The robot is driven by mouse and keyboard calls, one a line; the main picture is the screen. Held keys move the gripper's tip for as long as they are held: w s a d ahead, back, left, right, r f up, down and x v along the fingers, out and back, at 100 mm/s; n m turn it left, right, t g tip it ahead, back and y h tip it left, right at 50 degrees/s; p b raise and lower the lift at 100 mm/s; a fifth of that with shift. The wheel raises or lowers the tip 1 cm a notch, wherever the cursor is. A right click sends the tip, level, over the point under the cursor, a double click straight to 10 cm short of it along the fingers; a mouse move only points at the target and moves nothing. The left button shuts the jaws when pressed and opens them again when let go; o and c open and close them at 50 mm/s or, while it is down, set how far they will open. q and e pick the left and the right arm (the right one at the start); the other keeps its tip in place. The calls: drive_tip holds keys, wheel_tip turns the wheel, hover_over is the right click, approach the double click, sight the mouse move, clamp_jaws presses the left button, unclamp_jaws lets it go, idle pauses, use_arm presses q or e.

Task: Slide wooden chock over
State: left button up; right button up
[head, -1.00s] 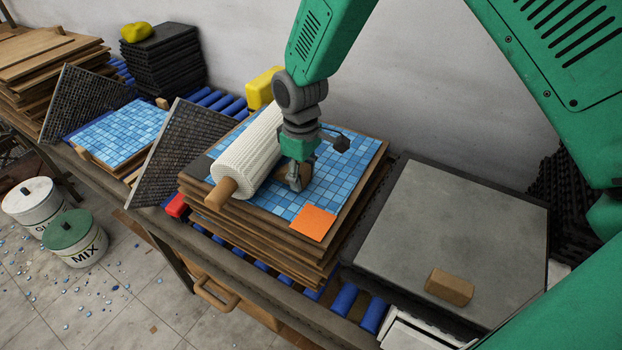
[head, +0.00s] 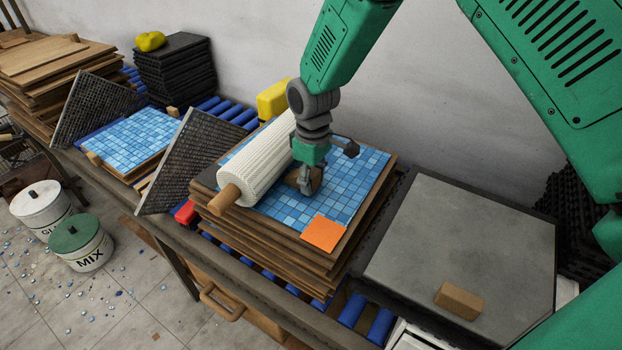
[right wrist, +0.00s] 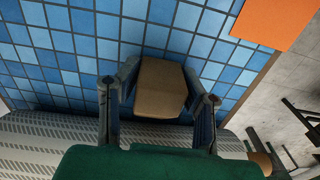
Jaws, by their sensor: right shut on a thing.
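My right gripper (head: 306,183) is low over the blue mosaic sheet (head: 345,190) on the stack of boards. It is shut on a brown wooden chock (right wrist: 160,88), which sits between its two fingers in the right wrist view. In the head view the gripper hides most of that chock (head: 291,178). The white textured roll (head: 257,165) with a wooden core lies just left of the gripper; I cannot tell whether the chock touches it. A second wooden chock (head: 459,300) rests on the grey slab (head: 470,230) at the right. My left gripper is out of view.
An orange square (head: 323,233) lies at the sheet's near corner. A dark mesh panel (head: 178,165) leans left of the stack. Blue rollers (head: 365,318) run beneath. A yellow block (head: 273,98) stands behind. Two buckets (head: 80,243) stand on the floor. Most of the grey slab is clear.

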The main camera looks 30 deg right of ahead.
sight(314, 171)
drive_tip(key=shift+a, duration=0.25)
drive_tip(key=shift+d+f+p, duration=0.1)
drive_tip(key=shift+d+p, duration=0.2)
drive_tip(key=shift+d, duration=1.2)
drive_tip(key=o, duration=1)
drive_tip(key=shift+a, duration=0.3)
drive_tip(key=shift+o, duration=1.1)
drive_tip(key=shift+a, duration=0.25)
drive_tip(key=shift+a+r, duration=0.2)
drive_tip(key=shift+a, duration=0.1)
drive_tip(key=r, duration=0.4)
drive_tip(key=d+r, duration=0.1)
drive_tip(key=r, duration=0.1)
drive_tip(key=shift+w+r, duration=0.1)
drive_tip(key=r, duration=0.2)
drive_tip(key=a+r, duration=0.1)
drive_tip(key=r, duration=0.2)
drive_tip(key=shift+a+r, duration=0.4)
drive_tip(key=shift+d, duration=0.15)
